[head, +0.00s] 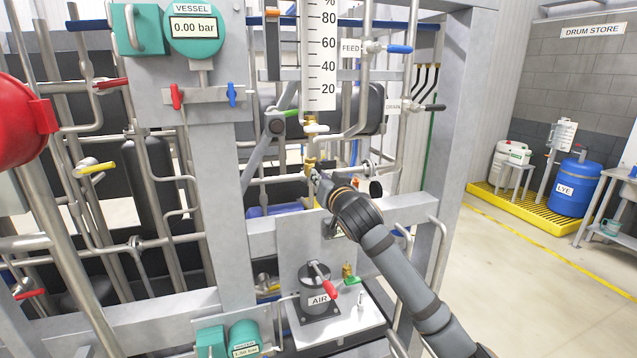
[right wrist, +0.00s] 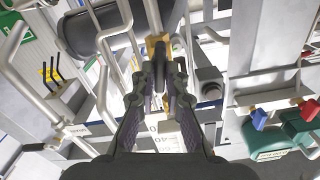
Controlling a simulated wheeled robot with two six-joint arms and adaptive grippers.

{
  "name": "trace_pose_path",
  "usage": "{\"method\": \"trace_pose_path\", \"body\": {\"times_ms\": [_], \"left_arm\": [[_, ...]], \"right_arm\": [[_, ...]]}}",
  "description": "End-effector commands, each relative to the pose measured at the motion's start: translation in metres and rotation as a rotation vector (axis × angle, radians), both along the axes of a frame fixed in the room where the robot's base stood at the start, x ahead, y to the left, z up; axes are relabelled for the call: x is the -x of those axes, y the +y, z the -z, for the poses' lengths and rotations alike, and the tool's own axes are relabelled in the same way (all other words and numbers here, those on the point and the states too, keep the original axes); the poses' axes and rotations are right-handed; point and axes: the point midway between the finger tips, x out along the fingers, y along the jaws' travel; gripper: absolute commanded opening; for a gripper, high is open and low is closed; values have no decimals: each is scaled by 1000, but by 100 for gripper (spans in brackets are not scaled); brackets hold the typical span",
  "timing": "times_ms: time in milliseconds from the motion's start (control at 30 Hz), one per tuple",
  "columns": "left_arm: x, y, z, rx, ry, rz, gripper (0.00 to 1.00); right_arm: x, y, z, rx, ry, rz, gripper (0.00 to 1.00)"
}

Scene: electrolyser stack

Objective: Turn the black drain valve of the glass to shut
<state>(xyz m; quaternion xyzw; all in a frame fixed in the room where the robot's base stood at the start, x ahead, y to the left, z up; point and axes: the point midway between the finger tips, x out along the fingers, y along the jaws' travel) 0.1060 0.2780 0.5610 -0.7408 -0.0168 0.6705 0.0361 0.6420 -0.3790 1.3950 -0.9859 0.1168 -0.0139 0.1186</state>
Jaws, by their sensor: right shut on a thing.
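The level glass with its white percent scale (head: 319,60) hangs upright at the centre of the head view. Below it is a brass valve (head: 310,162), which also shows in the right wrist view (right wrist: 153,42). My right gripper (head: 317,177) reaches this brass valve from the lower right. In the right wrist view its fingers (right wrist: 163,82) are shut on a dark, narrow lever in front of the brass body, taken as the black drain valve. The fingers hide much of the lever, so its exact angle is unclear. My left gripper is not in view.
A pipe valve with a black handle (head: 435,107) stands right of the scale, below a blue-handled one (head: 399,49) by the FEED label. A black knob (head: 376,188) is close beside my right gripper. A steel post (head: 455,110) stands to the right.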

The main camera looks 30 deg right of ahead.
Motion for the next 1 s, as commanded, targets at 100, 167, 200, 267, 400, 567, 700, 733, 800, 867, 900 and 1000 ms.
{"method": "trace_pose_path", "body": {"times_ms": [100, 167, 200, 267, 400, 567, 700, 733, 800, 867, 900, 1000], "left_arm": [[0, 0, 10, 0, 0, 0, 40], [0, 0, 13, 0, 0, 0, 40], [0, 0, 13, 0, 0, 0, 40], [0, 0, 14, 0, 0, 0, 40], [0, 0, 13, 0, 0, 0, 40], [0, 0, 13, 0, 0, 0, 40], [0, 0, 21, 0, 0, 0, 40], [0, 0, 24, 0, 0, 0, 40], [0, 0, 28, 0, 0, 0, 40], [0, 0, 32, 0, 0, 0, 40], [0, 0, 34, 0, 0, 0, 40], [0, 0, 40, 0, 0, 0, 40]], "right_arm": [[0, 0, 2, -83, -23, 0, 0], [0, 0, 2, -117, -30, 1, 0], [0, 0, 1, -135, -33, 0, 0], [0, 0, 1, -151, -37, 0, 0], [0, 0, 0, -159, -38, 0, 0], [0, 0, 0, -160, -39, 0, 0], [0, 0, 2, -218, -54, -1, 0], [0, 0, 3, -239, -60, 0, 0], [0, 0, 2, -286, -71, 0, 0], [0, 0, 3, -326, -80, 1, 0], [0, 0, 3, -354, -87, 0, 0], [0, 0, 2, -420, -103, 0, 0]]}}
